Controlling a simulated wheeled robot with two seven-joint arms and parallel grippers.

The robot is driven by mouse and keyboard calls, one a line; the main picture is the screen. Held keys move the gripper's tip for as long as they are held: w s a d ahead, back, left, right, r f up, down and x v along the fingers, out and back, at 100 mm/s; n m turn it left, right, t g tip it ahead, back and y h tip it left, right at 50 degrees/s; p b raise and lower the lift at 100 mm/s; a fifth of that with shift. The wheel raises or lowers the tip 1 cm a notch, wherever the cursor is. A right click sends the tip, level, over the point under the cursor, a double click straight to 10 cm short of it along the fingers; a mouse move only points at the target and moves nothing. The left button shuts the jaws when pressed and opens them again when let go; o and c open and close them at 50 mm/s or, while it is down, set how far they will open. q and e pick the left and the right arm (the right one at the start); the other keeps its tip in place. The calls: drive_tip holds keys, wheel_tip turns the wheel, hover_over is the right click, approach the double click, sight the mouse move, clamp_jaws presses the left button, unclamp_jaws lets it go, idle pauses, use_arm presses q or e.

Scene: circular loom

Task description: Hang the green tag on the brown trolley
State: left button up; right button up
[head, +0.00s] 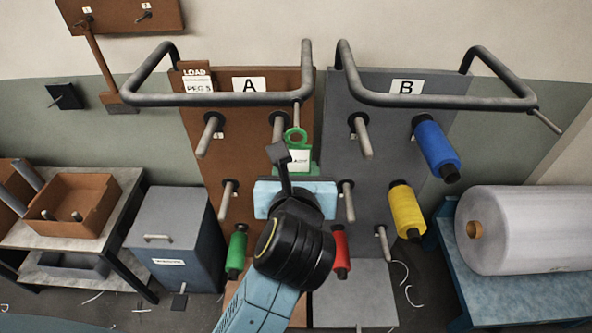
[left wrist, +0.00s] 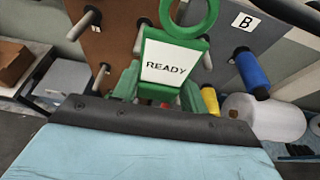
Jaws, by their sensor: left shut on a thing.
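The green tag (head: 299,159) has a ring at its top and a white label, which reads READY in the left wrist view (left wrist: 167,66). My left gripper (head: 303,172) is shut on the tag's lower part and holds it upright in front of the trolleys. The brown trolley (head: 255,140), marked A, has a brown panel with pegs and a dark bar handle (head: 215,99). A thin pale piece (head: 296,115) hangs below the handle's right end, just above the ring. I cannot tell whether they touch. My right gripper is not in view.
The grey trolley (head: 335,110), marked B, stands close on the right with blue (head: 436,146) and yellow (head: 406,210) spools. Green and red spools hang lower. A grey bin (head: 175,235) and a shelf with a brown box (head: 100,207) stand left; a large roll (head: 530,230) lies right.

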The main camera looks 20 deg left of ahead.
use_arm(q)
drive_tip(key=shift+w, duration=0.15)
drive_tip(key=shift+w+a, duration=0.3)
drive_tip(key=shift+w, duration=0.5)
drive_tip(key=shift+w, duration=0.1)
drive_tip(key=shift+w, duration=0.15)
drive_tip(key=shift+f, duration=0.25)
idle(0.4)
drive_tip(key=o, duration=1.2)
drive_tip(key=shift+c, duration=0.2)
